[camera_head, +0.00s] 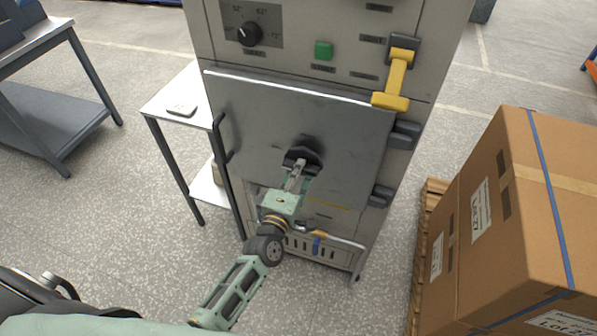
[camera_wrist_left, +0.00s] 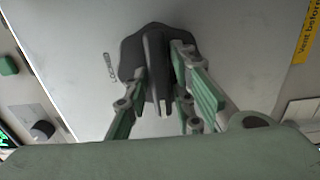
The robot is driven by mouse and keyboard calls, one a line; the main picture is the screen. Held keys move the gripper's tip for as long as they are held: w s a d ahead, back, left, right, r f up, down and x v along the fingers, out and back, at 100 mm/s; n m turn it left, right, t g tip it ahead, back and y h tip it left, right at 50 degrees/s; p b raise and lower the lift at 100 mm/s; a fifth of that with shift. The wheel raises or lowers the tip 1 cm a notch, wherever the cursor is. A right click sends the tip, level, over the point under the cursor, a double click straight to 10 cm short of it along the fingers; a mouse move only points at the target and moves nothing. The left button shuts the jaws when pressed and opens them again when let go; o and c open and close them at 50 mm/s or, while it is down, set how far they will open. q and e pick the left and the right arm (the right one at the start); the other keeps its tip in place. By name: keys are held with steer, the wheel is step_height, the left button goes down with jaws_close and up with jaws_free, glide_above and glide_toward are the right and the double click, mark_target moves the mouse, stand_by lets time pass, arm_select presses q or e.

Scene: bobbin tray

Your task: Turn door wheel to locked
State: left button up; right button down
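The door wheel (camera_head: 303,158) is a dark hub with a raised grip bar, on the grey door (camera_head: 350,130) of the cabinet. In the left wrist view the wheel (camera_wrist_left: 155,50) has its bar running roughly up and down the picture. A small label, apparently "LOCKED" (camera_wrist_left: 110,68), is printed left of it. My left gripper (camera_head: 296,172) is at the wheel. In the left wrist view the left gripper (camera_wrist_left: 160,75) has one finger on each side of the bar, with the fingers apart. Whether they touch it is unclear. My right gripper is not in view.
A yellow-handled latch (camera_head: 396,80), a green button (camera_head: 323,49) and a black dial (camera_head: 243,34) are on the cabinet. A small side table (camera_head: 155,105) stands to its left. A large carton (camera_head: 535,190) on a pallet (camera_head: 425,230) stands to the right.

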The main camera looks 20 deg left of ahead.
arm_select(q)
jaws_close()
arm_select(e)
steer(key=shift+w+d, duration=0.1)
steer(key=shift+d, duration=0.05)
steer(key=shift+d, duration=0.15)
arm_select(q)
steer(key=shift+m, duration=0.3)
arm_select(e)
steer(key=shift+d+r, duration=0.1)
arm_select(q)
steer(key=shift+m+p, duration=1.7)
steer(key=shift+m, duration=6.9)
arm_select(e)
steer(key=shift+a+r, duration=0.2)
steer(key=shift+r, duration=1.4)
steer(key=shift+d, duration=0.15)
arm_select(q)
steer(key=shift+o, duration=2.3)
jaws_free()
